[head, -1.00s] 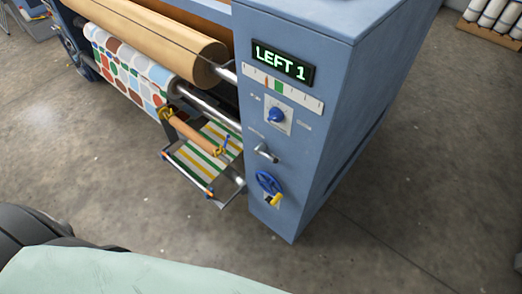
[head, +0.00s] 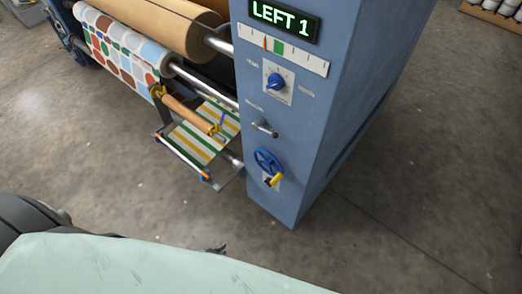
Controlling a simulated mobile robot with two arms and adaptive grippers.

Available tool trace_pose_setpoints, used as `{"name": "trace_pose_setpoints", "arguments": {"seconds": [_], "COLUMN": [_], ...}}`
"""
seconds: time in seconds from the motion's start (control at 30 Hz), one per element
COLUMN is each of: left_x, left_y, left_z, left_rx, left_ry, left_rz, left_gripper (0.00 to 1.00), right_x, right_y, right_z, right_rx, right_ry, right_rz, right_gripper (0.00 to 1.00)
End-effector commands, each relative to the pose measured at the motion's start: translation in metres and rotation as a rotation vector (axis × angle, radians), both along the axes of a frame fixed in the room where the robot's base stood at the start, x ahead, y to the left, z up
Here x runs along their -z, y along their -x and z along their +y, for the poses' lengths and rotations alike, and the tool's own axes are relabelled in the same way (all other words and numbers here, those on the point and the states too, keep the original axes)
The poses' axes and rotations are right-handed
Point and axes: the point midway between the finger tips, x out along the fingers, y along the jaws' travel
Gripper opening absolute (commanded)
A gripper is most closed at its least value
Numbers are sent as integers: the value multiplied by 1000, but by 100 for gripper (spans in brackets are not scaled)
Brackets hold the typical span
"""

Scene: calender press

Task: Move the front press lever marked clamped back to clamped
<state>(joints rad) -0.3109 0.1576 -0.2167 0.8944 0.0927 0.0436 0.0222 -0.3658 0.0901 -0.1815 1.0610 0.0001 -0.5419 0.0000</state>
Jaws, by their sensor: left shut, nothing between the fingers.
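The press end panel (head: 300,110) faces me. A short grey metal lever (head: 265,129) sticks out of it, pointing right and slightly down. A small label lies above left of it, too small to read. Above it is a blue knob (head: 275,82) on a pale plate with small labels at both sides. Below is a blue handwheel (head: 267,161) with a yellow grip (head: 273,181). The dark tip of my left gripper (head: 214,249) shows at the bottom, low and left of the panel, apart from it, shut and empty; most of it is hidden. My right gripper is out of view.
A lit display (head: 285,20) reads LEFT 1, above a scale strip (head: 283,50). Left of the panel are a large tan roller (head: 165,30), patterned cloth (head: 115,50) and a tray of striped cloth (head: 192,150). The concrete floor (head: 400,200) right of the press is clear.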

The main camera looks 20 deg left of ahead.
Motion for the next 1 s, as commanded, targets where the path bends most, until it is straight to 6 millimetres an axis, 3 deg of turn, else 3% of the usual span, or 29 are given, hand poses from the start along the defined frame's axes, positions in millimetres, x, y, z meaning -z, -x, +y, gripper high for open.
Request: {"name": "trace_pose_setpoints", "arguments": {"seconds": [0.03,0.2,0.4,0.5,0.7,1.0], "left_x": [9,-20,-71,-102,-167,-243], "left_y": [-25,-99,-163,-184,-205,-194], "left_z": [1,-4,-11,-15,-22,-26], "left_rx": [-2,-10,-7,-4,8,23], "left_ry": [15,83,173,226,344,500], "left_rz": [-78,-341,-644,-794,-1082,-1392], "left_gripper": [0,0,0,0,0,0], "right_x": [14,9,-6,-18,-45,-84], "right_y": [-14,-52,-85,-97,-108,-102], "right_z": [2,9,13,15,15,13], "right_rx": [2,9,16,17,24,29], "right_ry": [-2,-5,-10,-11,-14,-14], "right_rz": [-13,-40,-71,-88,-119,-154], "right_gripper": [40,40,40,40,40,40]}}
